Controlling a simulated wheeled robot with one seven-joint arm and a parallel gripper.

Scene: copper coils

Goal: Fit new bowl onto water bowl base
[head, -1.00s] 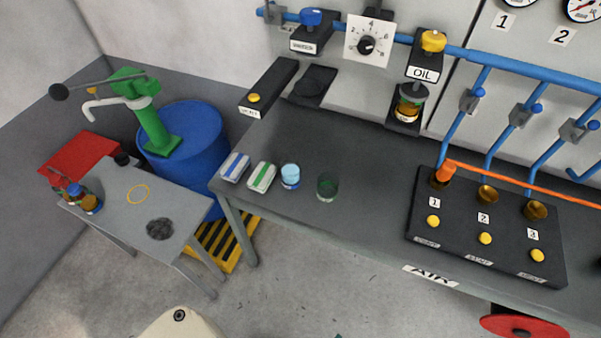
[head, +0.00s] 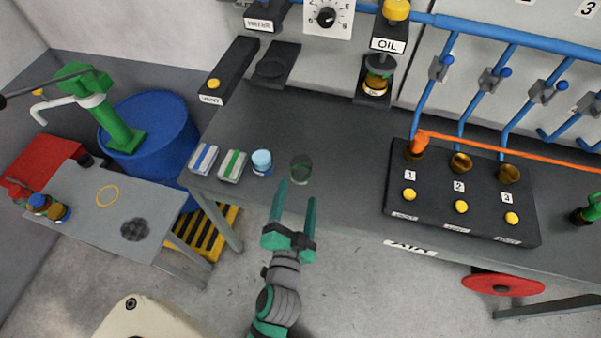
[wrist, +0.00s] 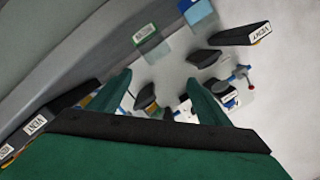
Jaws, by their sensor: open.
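My gripper (head: 296,192) is open and empty in the head view, at the front edge of the bench. Its fingertips point toward a dark green see-through bowl (head: 301,169), just beyond them. A light blue bowl or cup (head: 262,161) stands left of it. A black bracket with a round seat (head: 274,67) is on the back wall below the blue-knobbed unit (head: 259,24); it looks empty and may be the water bowl base. In the wrist view the two green fingers (wrist: 160,95) are spread, with nothing held between them.
Blue-striped (head: 203,158) and green-striped (head: 232,166) boxes lie left of the bowls. The oil unit (head: 377,82) hangs to the right of the bracket. A black block with brass cups (head: 460,190) is farther right. The bench middle is clear.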

